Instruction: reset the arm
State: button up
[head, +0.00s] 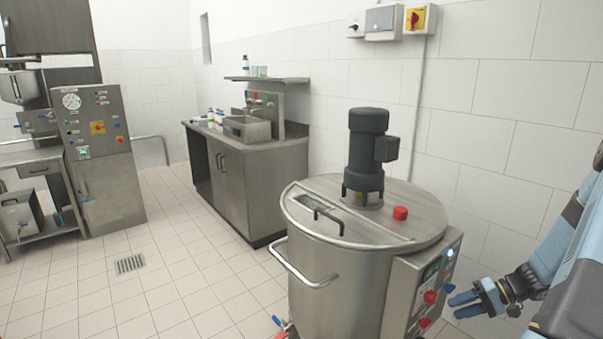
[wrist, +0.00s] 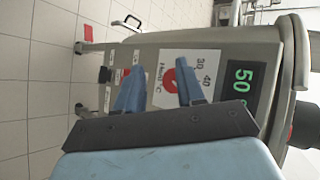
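My gripper (head: 463,304) is at the lower right in the head view, in front of the control panel (head: 433,290) on the side of a steel mixing tank (head: 335,270). In the wrist view my gripper's two blue fingers (wrist: 158,70) are apart, with nothing held between them. A red knob (wrist: 171,79) on a dial marked 30 and 40 shows beyond the gap. A green display (wrist: 240,88) reading 50 is to the right of the fingers. I cannot tell whether a fingertip touches the panel.
A black motor (head: 367,150) and red button (head: 400,213) are on the tank lid. A handle rail (head: 305,280) sticks out at its left. A steel sink counter (head: 245,180) stands behind, a control cabinet (head: 100,160) at far left. Tiled floor (head: 170,270) between is clear.

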jog(key=s+a+r+n+g+h, duration=0.15)
jog(key=a+r, duration=0.25)
jog(key=r, duration=0.4)
jog(key=s+a+r+h, duration=0.1)
jog(key=a+r+h, duration=0.2)
jog(key=a+r, duration=0.3)
jog(key=s+a+r+n+g+h, duration=0.1)
jog(key=a+r+h, duration=0.2)
jog(key=r, duration=0.6)
jog(key=s+a+r+t+h, duration=0.2)
jog(key=s+a+r+t, duration=0.1)
jog(key=s+r, duration=0.4)
jog(key=s+a+r+t+h, duration=0.1)
jog(key=s+a+r+t, duration=0.2)
jog(key=s+a+r, duration=0.3)
jog(key=shift+s+r+n+h, duration=0.35)
jog(key=shift+s+r, duration=0.7)
jog(key=shift+s, duration=0.55)
